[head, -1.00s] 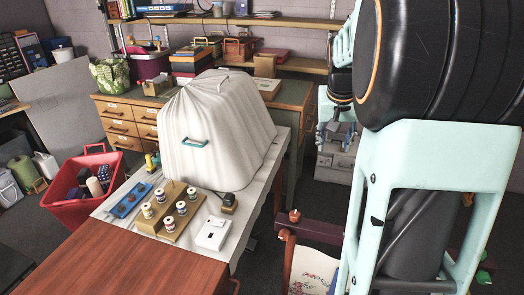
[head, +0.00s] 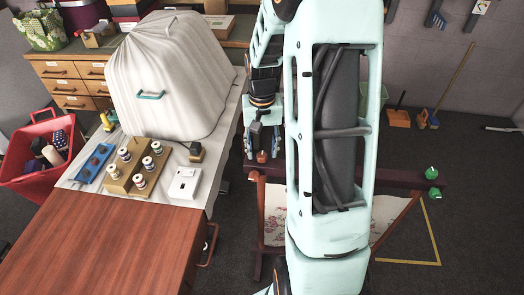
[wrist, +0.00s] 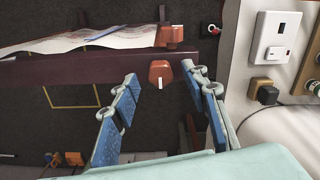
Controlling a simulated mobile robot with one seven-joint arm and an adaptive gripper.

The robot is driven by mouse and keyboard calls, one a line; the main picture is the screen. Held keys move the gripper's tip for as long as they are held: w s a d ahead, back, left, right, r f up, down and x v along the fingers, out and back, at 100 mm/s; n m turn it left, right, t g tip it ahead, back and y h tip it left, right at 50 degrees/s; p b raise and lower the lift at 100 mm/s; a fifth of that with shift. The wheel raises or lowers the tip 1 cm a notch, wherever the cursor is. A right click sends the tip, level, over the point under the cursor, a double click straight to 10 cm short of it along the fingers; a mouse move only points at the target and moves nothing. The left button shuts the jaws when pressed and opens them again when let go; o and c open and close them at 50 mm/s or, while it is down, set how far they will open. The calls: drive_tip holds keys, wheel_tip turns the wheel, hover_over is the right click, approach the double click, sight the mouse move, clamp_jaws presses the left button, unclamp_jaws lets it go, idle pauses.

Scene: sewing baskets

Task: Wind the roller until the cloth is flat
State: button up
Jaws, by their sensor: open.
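The cloth frame stands right of the table, with a dark maroon roller bar (head: 400,178). White floral cloth (head: 275,222) hangs from it, mostly hidden behind my arm; in the wrist view the cloth (wrist: 85,38) looks wavy. An orange-brown knob (head: 262,157) sits at the bar's left end.
The table's pale top (head: 75,185) holds a covered machine (head: 170,75), a spool rack (head: 120,186) and a white switch box (head: 184,184), close left of my gripper. Green knobs (head: 432,173) are at the bar's right end. Floor to the right is mostly clear.

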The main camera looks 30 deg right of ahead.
drive_tip(key=shift+f, duration=0.65)
clamp_jaws()
drive_tip(key=shift+f+m+b, duration=0.1)
drive_tip(key=shift+m+b, duration=0.4)
drive_tip(key=shift+m, duration=1.5)
unclamp_jaws()
